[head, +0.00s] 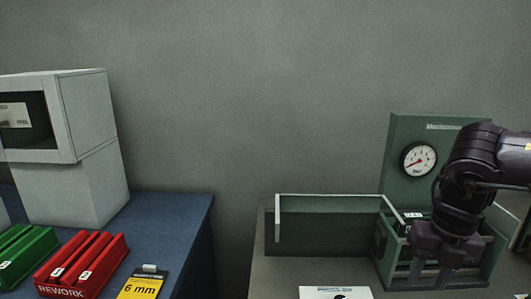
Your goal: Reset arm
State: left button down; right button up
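My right arm comes in from the right edge, and its dark gripper (431,273) points down at the front of the green box-like fixture (388,272). Two fingers show below the gripper body with a gap between them, and I see nothing held there. The lower fingertips overlap the fixture, so I cannot tell whether they touch it. My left gripper is not in view.
A green panel with a round dial gauge (418,159) stands behind my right gripper. A low open green frame (330,197) is left of it. On the blue table (185,232) are a white cabinet (85,120), a red REWORK rack (110,262) and a yellow 6 mm card (140,288).

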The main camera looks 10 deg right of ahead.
jog(key=w+a+f+m+t+y, duration=0.15)
jog(key=a+f+m+t, duration=0.25)
jog(key=a+f+m, duration=0.45)
jog(key=w+a+f+m+t, duration=0.2)
jog(key=a+f+m+t, duration=0.25)
jog(key=f, duration=0.75)
jog(key=s+a+f+m+g+h, duration=0.1)
jog(key=s+a+m+g, duration=0.2)
jog(key=s+m, duration=0.45)
jog(key=s+a+f+m+g+h, duration=0.1)
jog(key=s+a+m+g, duration=0.2)
jog(key=s+m, duration=0.45)
jog(key=s+f+x, duration=0.1)
jog(key=s+x, duration=0.2)
jog(key=x, duration=1.1)
jog(key=s+f+x, duration=0.1)
jog(key=s+x, duration=0.2)
jog(key=x, duration=1)
jog(key=s+d+f+g, duration=0.2)
jog(key=s+d+f, duration=0.1)
jog(key=s+f, duration=1.7)
jog(key=shift+s+d+f+m, duration=0.25)
jog(key=shift+s+m, duration=0.05)
jog(key=shift+s, duration=0.15)
